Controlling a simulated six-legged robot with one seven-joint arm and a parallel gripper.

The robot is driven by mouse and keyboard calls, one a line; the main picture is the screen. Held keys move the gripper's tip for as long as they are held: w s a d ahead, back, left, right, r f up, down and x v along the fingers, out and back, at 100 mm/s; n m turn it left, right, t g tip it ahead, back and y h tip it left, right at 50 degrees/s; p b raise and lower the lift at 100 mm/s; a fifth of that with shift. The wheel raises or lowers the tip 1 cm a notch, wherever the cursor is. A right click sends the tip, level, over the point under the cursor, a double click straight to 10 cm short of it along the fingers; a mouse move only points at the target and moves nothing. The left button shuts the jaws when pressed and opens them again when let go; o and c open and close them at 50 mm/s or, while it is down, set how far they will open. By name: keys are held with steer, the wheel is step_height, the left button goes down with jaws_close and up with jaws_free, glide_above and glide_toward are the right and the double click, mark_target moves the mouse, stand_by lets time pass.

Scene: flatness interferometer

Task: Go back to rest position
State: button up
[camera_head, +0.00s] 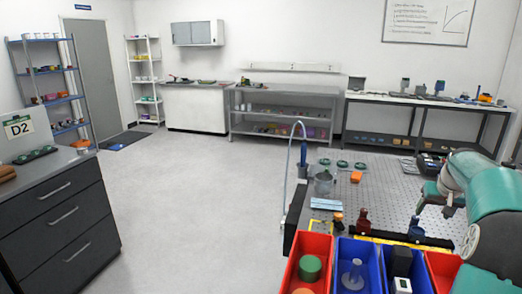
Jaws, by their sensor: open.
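My teal and white arm reaches in from the right edge over the perforated metal table (385,188). My gripper (434,208) is at its end, above the right part of the table. It is open, with nothing seen between its fingers. It hangs above and behind a dark blue bottle-like piece (416,230), apart from it as far as I can tell. My arm hides the table's right side.
Red (312,246) and blue bins with parts line the table's near edge. A drawer cabinet (65,215) is left; the floor between is clear.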

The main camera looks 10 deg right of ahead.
steer(key=s+a+r+n, duration=0.1)
steer(key=a+r, duration=0.2)
steer(key=a, duration=0.7)
steer(key=s+a+r+n, duration=0.1)
steer(key=s+a+r, duration=0.1)
steer(key=a, duration=0.9)
steer(key=s+a+r+n, duration=0.1)
steer(key=a+r, duration=0.2)
steer(key=a, duration=0.7)
steer(key=s+a+f+n+t+y, duration=0.1)
steer(key=s+a+f, duration=0.2)
steer(key=s+a, duration=0.6)
steer(key=s+a+f+n+y, duration=0.1)
steer(key=s+a+f, duration=0.2)
steer(key=s+a, duration=0.6)
steer(key=shift+f+n+t, duration=0.25)
steer(key=shift+n+t, duration=0.15)
